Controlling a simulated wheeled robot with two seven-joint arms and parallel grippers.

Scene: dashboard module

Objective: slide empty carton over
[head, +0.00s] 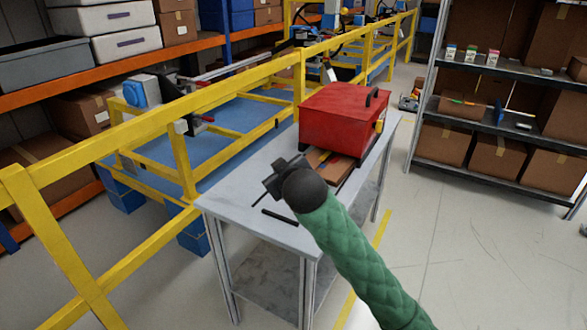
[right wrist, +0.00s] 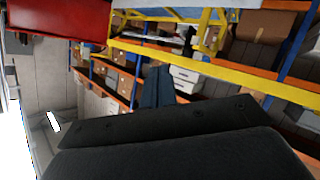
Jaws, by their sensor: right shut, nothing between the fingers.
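My right gripper (head: 270,184) is above the grey table (head: 235,200), in front of the red box (head: 345,115). It is shut and holds nothing. Its dark body also fills the lower part of the right wrist view (right wrist: 170,130). Brown cartons stand on the right-hand rack, such as one on its lower shelf (head: 446,143) and a small one on its middle shelf (head: 459,105). I cannot tell which carton is empty. No carton touches my gripper. My left gripper is out of view.
A brown piece (head: 338,170) lies by the red box, partly hidden by my arm. A dark bar (head: 280,217) lies at the table's near end. A yellow railing (head: 180,160) runs along the table's left side. Open floor (head: 440,240) lies between table and rack.

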